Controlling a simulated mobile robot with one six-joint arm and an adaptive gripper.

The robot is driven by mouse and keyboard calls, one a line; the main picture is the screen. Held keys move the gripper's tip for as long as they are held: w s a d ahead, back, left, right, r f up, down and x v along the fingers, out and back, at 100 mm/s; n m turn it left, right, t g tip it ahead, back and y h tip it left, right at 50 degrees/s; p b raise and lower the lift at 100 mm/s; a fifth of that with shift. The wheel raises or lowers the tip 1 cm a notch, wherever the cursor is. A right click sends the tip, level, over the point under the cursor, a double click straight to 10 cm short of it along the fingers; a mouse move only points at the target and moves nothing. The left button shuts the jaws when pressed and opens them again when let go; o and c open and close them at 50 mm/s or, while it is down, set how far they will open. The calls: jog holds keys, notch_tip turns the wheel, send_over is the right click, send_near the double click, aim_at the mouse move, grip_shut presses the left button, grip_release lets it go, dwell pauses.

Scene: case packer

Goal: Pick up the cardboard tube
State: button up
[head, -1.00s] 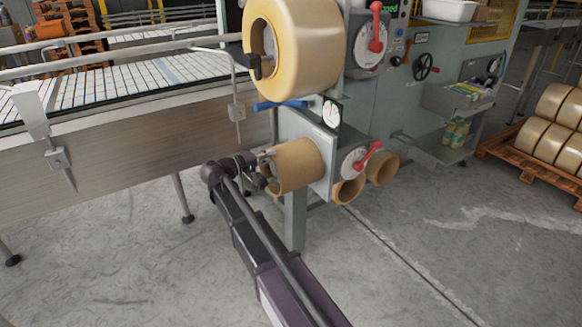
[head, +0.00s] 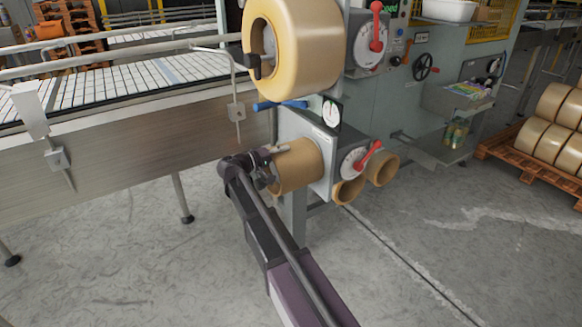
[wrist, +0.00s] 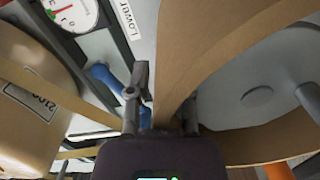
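The cardboard tube (head: 300,165) is a brown hollow roll on the lower spindle of the machine, its open end facing left. In the wrist view its curved wall (wrist: 176,75) fills the right half. My gripper (head: 272,165) is at the tube's open end. In the wrist view my gripper (wrist: 163,110) has one finger outside the tube wall and the other, mostly hidden, on its inner side. The fingers are apart, with a narrow gap showing between the outer finger and the wall.
A large tan tape roll (head: 298,45) hangs above, with a blue handle (head: 280,105) below it. Red-levered dials (head: 357,162) stand right of the tube. Two more brown tubes (head: 382,168) are low behind. A conveyor (head: 110,145) runs left; the floor in front is clear.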

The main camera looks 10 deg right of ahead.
grip_shut()
jog(key=shift+r, duration=0.15)
dwell(0.4)
